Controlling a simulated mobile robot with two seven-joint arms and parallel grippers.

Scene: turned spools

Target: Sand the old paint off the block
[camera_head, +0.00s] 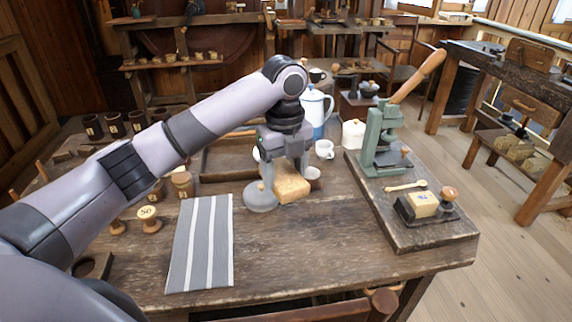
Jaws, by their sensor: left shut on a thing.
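A pale block (424,204) with a small blue mark on top sits in a dark holder (408,213) with a wooden knob, on the board at the table's right. My left gripper (287,172) is at the middle of the table, well left of that block. It is shut on a tan, rough-looking block (293,188), which is low over or on the tabletop; I cannot tell which. A grey round piece (261,196) is close beside the tan block and partly hidden by the left finger. My right gripper is not in view.
A green lever press (384,140) stands on the board (432,236), with a wooden spoon (406,186) before it. A striped cloth (201,243) lies front left. A white jug (315,108) and cups stand behind the gripper. The front middle of the table (330,235) is clear.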

